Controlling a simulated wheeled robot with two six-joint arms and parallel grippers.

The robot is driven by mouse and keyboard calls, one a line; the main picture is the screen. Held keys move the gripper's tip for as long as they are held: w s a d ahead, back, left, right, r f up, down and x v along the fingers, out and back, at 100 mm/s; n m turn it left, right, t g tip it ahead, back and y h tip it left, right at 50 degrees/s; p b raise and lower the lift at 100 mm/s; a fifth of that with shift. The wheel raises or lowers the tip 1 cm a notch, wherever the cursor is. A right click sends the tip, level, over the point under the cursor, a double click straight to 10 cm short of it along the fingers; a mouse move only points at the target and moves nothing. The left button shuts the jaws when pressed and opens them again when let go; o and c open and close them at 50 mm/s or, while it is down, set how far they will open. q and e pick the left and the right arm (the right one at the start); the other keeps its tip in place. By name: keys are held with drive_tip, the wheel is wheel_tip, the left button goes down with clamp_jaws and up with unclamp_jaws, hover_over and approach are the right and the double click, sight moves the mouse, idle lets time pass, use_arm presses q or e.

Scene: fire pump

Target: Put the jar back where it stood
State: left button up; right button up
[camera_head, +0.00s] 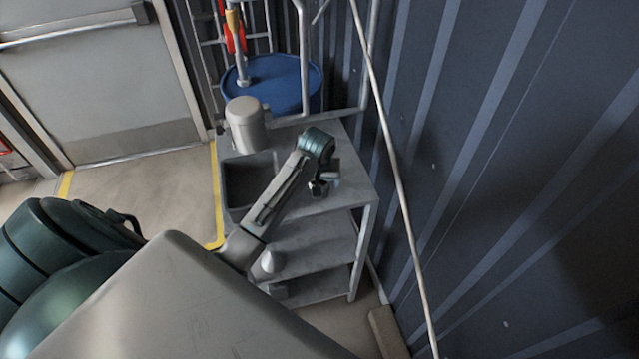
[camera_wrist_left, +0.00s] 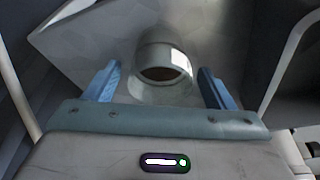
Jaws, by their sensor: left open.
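A grey, round jar-like thing (camera_wrist_left: 160,92) with a dark brownish opening shows in the left wrist view. It is centred between the two blue fingers, with a gap on each side; I cannot tell how far in front of them it is. My left gripper (camera_wrist_left: 158,78) is open. In the head view, my left gripper (camera_head: 319,187) is over the right part of the grey cart top (camera_head: 345,195). The arm and gripper hide what is directly under them there, and I cannot make out the jar. My right gripper is not in view.
A large grey cylinder (camera_head: 247,127) stands at the cart's far left, behind a dark recessed basin (camera_head: 248,178). A blue drum (camera_head: 285,82) and metal rails are behind. A corrugated wall (camera_head: 500,150) and a slanted pole (camera_head: 393,160) bound the right. Lower shelves (camera_head: 315,245) lie below.

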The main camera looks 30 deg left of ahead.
use_arm(q)
drive_tip(key=shift+x, duration=1.15)
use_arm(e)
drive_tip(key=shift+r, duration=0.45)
use_arm(q)
drive_tip(key=c, duration=1.2)
drive_tip(key=shift+r, duration=0.1)
drive_tip(key=shift+w+r+b, duration=0.1)
drive_tip(key=shift+r+b, duration=0.25)
drive_tip(key=shift+r, duration=0.05)
wheel_tip(320, 180, up, 2)
drive_tip(key=shift+r+b, duration=0.1)
drive_tip(key=shift+b, duration=0.75)
drive_tip(key=s+d+r+b, duration=0.2)
drive_tip(key=s+d+b, duration=0.45)
drive_tip(key=s, duration=0.65)
drive_tip(key=f+b, duration=0.1)
drive_tip(key=f, duration=0.1)
drive_tip(key=d+f+b, duration=0.1)
drive_tip(key=f+b, duration=0.3)
drive_tip(key=f, duration=0.1)
drive_tip(key=shift+s+d+f, duration=0.1)
drive_tip(key=shift+s+d, duration=0.3)
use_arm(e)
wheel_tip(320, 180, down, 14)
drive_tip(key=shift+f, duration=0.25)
